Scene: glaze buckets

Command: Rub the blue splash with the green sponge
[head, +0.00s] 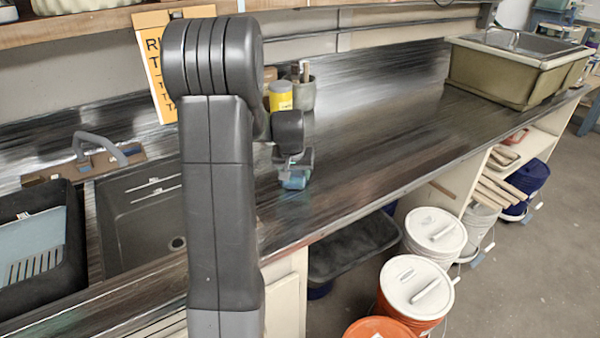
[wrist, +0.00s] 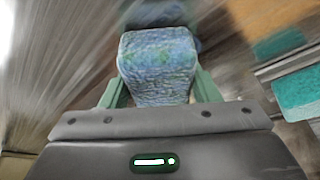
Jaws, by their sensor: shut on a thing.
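My gripper (head: 294,172) is low over the dark counter, right of the sink. It is shut on a blue-green mottled block, which I take to be the sponge (head: 296,183). In the wrist view the sponge (wrist: 158,65) sits between the two green fingers of the gripper (wrist: 160,92). In the head view its underside is close to the counter; I cannot tell whether it touches. No blue splash can be made out clearly. Dark bluish and teal patches show beyond the sponge in the wrist view, but I cannot tell what they are.
A yellow can (head: 281,96) and a grey pot (head: 303,94) with tools stand behind the gripper. The sink (head: 140,215) and a black rack (head: 35,240) are left. An olive basin (head: 505,72) stands far right. Mid-counter is clear. Lidded buckets (head: 417,287) stand below.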

